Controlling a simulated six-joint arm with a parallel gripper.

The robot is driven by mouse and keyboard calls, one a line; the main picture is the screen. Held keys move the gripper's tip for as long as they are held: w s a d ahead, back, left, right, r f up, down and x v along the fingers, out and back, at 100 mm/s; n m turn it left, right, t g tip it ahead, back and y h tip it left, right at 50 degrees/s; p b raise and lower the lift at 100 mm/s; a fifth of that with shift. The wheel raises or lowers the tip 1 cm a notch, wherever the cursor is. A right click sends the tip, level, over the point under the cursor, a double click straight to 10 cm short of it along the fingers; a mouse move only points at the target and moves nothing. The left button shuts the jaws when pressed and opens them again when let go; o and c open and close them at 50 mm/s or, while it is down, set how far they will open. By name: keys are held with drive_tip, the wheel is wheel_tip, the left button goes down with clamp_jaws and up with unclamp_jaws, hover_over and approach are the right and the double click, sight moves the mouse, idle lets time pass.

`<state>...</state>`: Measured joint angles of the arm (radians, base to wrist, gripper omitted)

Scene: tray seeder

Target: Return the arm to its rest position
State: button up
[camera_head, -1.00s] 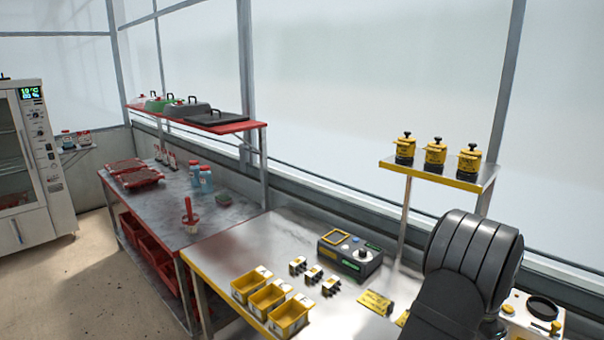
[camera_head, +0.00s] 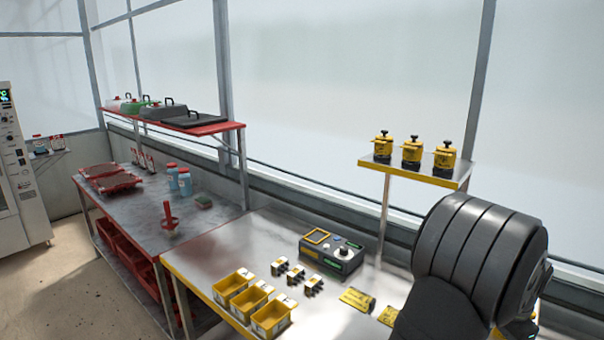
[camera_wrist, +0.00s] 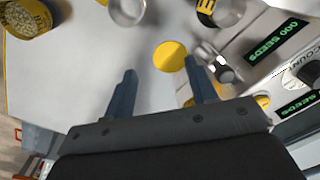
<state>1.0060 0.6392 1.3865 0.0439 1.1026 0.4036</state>
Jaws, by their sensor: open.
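My arm shows as a large dark rounded link at the lower right of the head view; the gripper's fingers are not visible there. In the wrist view my gripper (camera_wrist: 160,90) has its two blue-grey fingers spread apart with nothing between them. A grey work surface lies beyond the fingers. A yellow disc (camera_wrist: 170,56) shows on it near the right finger. A seed counter with green displays (camera_wrist: 275,50) is at the right of the wrist view.
In the head view, yellow bins (camera_head: 271,319), small yellow-black blocks (camera_head: 297,273) and a dark control box (camera_head: 331,256) stand on the steel table (camera_head: 215,255). Yellow pots (camera_head: 411,153) stand on a raised shelf (camera_head: 412,173). A red-edged bench (camera_head: 140,230) is at left.

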drive_tip(key=s+a+m, duration=0.1)
drive_tip(key=s+m, duration=0.2)
drive_tip(key=s, duration=1.7)
drive_tip(key=w+f, duration=0.2)
drive_tip(key=w, duration=0.1)
drive_tip(key=w+f, duration=0.2)
drive_tip(key=w, duration=0.2)
drive_tip(key=w+f, duration=0.3)
drive_tip(key=shift+w+d, duration=0.25)
drive_tip(key=shift+d, duration=0.05)
drive_tip(key=shift+w+f, duration=0.3)
drive_tip(key=shift+f, duration=0.15)
